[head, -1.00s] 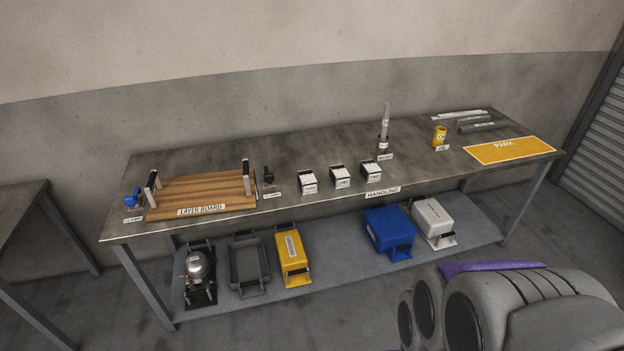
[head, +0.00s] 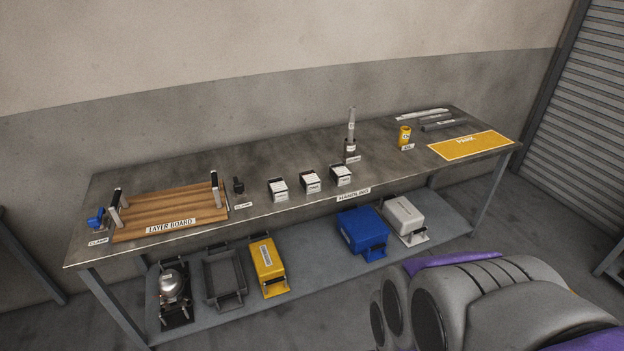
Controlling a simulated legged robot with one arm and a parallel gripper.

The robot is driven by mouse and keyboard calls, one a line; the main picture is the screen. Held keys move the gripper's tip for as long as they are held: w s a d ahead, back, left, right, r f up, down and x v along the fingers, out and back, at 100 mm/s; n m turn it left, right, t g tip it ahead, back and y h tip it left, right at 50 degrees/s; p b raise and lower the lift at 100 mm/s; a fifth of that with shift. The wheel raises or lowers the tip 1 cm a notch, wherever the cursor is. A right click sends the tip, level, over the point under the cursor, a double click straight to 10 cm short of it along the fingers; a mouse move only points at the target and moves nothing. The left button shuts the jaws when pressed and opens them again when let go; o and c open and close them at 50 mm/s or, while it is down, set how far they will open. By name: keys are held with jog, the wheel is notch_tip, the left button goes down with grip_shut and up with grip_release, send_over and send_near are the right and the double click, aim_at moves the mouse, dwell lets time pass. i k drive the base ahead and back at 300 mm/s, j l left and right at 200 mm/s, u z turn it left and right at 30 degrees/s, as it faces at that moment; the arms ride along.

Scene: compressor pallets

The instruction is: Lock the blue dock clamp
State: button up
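The blue clamp (head: 96,219) stands at the left end of the workbench, just left of the wooden layer board (head: 165,213), with a "CLAMP" label in front of it. It is small here, and I cannot tell whether it is locked. A black clamp (head: 238,187) stands at the right side of the board. The board lies flat on the bench and has upright dark posts with light faces at its left and right ends. My gripper is not in view; only grey and purple parts of my own body show at the lower right.
The workbench (head: 290,165) carries several small white-topped boxes (head: 311,181), a spray-like bottle (head: 350,140), a yellow can (head: 404,135) and a yellow mat (head: 470,145). The lower shelf (head: 310,255) holds a blue case (head: 360,228), a yellow case (head: 267,260) and other items. Floor lies clear in front.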

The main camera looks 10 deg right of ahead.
aim_at(95, 221)
jog(key=u, duration=1.4)
jog(key=i+l+u, duration=0.4)
jog(key=i, duration=0.2)
jog(key=i+l+u, duration=0.45)
jog(key=l, duration=0.2)
